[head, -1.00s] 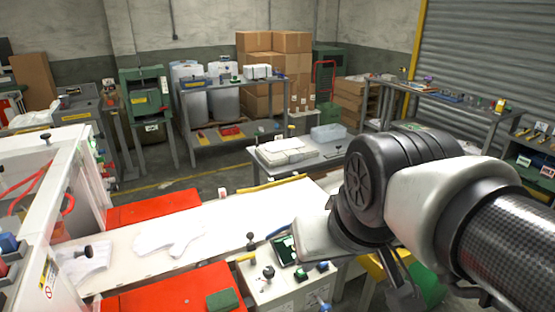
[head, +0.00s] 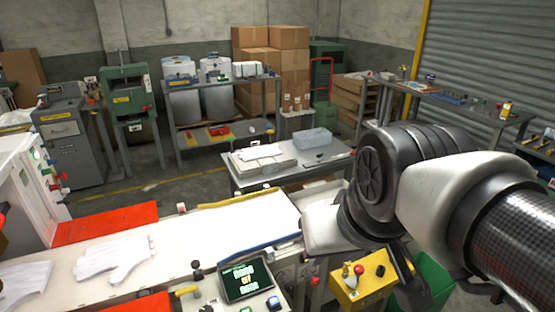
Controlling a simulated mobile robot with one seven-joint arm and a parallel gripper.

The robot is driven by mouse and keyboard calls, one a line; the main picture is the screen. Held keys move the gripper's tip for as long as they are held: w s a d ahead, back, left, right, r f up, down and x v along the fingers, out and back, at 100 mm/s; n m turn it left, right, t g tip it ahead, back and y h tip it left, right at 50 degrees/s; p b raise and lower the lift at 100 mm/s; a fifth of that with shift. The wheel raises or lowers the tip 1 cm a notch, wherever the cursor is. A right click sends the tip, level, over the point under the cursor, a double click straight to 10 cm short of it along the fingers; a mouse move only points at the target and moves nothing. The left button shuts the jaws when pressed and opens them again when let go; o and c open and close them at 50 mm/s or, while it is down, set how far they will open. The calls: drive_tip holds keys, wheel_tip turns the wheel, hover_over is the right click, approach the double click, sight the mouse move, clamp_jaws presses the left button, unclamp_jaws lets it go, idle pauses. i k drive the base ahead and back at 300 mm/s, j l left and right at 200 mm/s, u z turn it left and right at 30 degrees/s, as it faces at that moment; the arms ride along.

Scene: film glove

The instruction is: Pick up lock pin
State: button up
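I cannot tell for sure which thing is the lock pin. A small black-knobbed pin (head: 197,267) stands upright at the conveyor's front edge, left of a dark display panel (head: 245,281) with green and orange text. My arm comes in from the right. A dark part at its end, likely my gripper (head: 404,268), hangs beside a yellow control box (head: 362,284). Its fingertips are not clear, and I see nothing held in it.
White gloves (head: 115,257) lie on the white conveyor (head: 215,226), beside a red panel (head: 108,223). A green bin (head: 432,278) is below my arm. Open floor shows at the back left.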

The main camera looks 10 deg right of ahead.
sight(346, 269)
drive_tip(key=i+l, duration=0.15)
drive_tip(key=l, duration=0.25)
drive_tip(key=i+l, duration=0.15)
drive_tip(key=l, duration=0.2)
drive_tip(key=i+l, duration=0.2)
drive_tip(key=l, duration=0.2)
drive_tip(key=i+l, duration=0.15)
drive_tip(key=l, duration=0.25)
drive_tip(key=i+l, duration=0.15)
drive_tip(key=l, duration=0.25)
